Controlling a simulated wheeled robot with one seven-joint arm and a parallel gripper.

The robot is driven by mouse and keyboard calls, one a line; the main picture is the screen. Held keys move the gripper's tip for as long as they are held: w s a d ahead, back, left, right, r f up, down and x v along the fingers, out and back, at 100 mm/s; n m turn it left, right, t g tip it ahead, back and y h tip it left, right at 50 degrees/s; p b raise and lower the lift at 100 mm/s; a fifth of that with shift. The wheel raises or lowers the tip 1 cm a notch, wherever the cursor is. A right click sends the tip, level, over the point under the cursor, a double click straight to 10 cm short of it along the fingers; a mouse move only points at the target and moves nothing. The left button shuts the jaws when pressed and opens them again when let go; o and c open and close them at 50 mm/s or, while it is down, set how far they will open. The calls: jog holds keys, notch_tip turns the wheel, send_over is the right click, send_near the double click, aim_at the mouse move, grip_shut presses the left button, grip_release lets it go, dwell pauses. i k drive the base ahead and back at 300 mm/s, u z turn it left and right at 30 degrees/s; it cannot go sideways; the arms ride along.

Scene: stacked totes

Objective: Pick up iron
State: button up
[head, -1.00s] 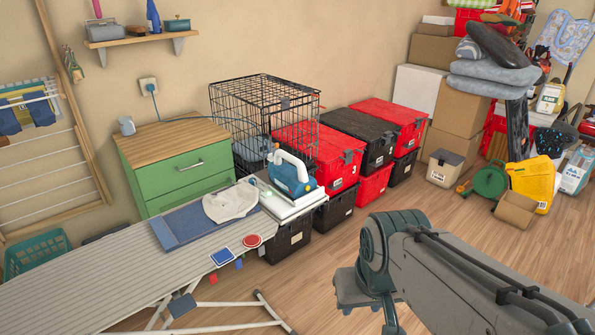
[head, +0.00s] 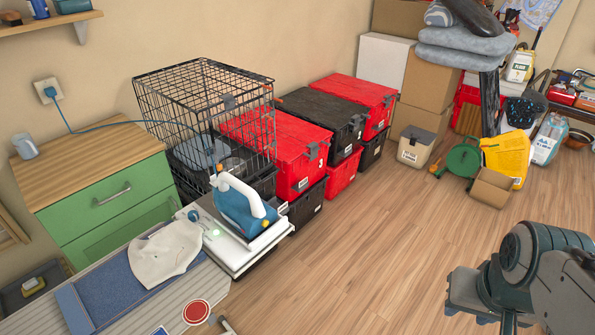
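The iron (head: 241,205) is blue with a white handle. It stands on the white rest (head: 262,241) at the end of the ironing board (head: 207,294). Its blue cord (head: 100,128) runs back past the wire cage to a wall socket (head: 47,90). My gripper (head: 482,322) is at the lower right, far from the iron, above open floor. Its fingertips are cut off by the bottom edge, so I cannot tell whether it is open or shut.
A white cloth (head: 166,254) and a red round pad (head: 197,312) lie on the board. A wire cage (head: 205,97), red totes (head: 290,150) and black totes (head: 327,115) stand behind the iron. A green cabinet (head: 110,205) is at left. The wooden floor (head: 385,240) at centre is clear.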

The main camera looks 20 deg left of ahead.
aim_at(238, 205)
jog(key=u, duration=0.05)
jog(key=i, duration=0.75)
jog(key=u, duration=1.1)
jog(key=i, duration=0.6)
jog(key=u, duration=0.65)
